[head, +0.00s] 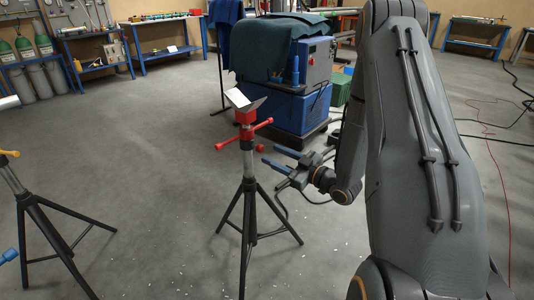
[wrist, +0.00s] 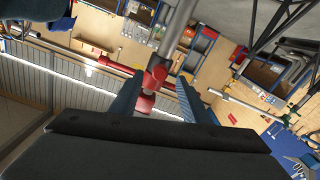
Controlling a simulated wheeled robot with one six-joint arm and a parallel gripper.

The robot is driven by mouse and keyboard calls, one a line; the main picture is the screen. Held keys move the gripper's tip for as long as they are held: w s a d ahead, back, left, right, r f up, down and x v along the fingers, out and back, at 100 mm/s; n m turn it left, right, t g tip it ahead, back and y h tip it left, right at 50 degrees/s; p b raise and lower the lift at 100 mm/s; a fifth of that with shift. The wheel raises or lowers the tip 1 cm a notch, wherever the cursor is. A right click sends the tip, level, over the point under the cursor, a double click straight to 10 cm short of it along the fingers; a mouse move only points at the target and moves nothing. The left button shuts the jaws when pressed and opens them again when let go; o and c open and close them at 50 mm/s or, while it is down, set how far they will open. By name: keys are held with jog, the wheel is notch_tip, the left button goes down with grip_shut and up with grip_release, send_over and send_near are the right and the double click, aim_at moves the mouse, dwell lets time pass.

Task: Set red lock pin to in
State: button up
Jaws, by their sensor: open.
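The red lock pin (head: 262,125) is a short red piece at the collar of a black tripod stand (head: 248,195) with a red head. The collar also has a red bar with a knob to the left. In the wrist view, red fittings (wrist: 155,77) on the grey post appear between my two blue fingers. I cannot tell whether the pin is in or out. My gripper (head: 268,153) is open, just right of the post and a little below the collar. It holds nothing, and I see no clear contact.
A yellow-topped tripod stand (head: 30,212) stands at the left. A blue machine (head: 300,100) under a dark green cover is behind the red stand. Workbenches (head: 165,45) line the back. Cables lie on the floor at the right. The floor between the two stands is clear.

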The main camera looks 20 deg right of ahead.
jog(key=v, duration=0.2)
jog(key=shift+s+d, duration=0.2)
jog(key=shift+s, duration=0.05)
dwell(0.3)
jog(key=s+a+r+m+g+h+p, duration=0.2)
jog(key=s+a+r+m+g+h, duration=0.1)
jog(key=s, duration=0.6)
jog(key=s+a+r+m+g+h+p, duration=0.3)
jog(key=s+r+g, duration=0.2)
jog(key=s, duration=0.5)
jog(key=s+a+r+m+g+h+p, duration=0.2)
jog(key=s+a+r+m+g+h, duration=0.1)
jog(key=s+g, duration=0.4)
notch_tip(320, 180, up, 2)
jog(key=s+a, duration=0.1)
jog(key=s, duration=0.2)
jog(key=shift+d, duration=0.1)
